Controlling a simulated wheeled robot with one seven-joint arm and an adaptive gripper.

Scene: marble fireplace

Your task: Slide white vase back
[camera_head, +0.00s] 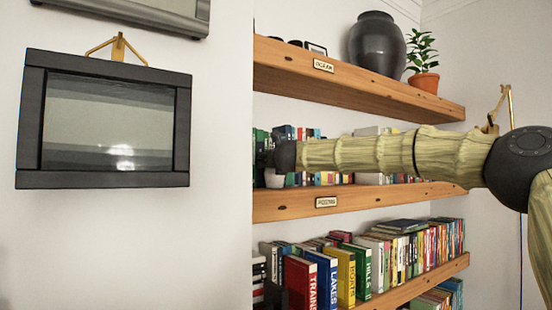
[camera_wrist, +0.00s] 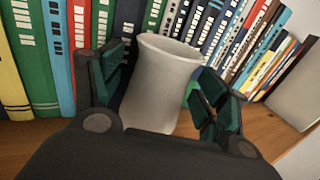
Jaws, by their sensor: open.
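The white vase (camera_wrist: 158,85) stands upright on the wooden shelf in the wrist view, in front of a row of books. My gripper (camera_wrist: 163,72) is open, with one dark green finger on each side of the vase. A gap shows on the right; on the left I cannot tell whether the finger touches it. In the head view a small part of the vase (camera_head: 274,180) shows at the left end of the middle shelf (camera_head: 380,197), below the dark end of my arm. My fingers cannot be made out there.
Books (camera_wrist: 45,55) stand close behind the vase, and more books lean at the right. The upper shelf (camera_head: 350,77) holds a dark vase (camera_head: 377,42) and a potted plant (camera_head: 422,65). The lower shelf holds many books (camera_head: 340,275). A framed picture (camera_head: 105,120) hangs at the left.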

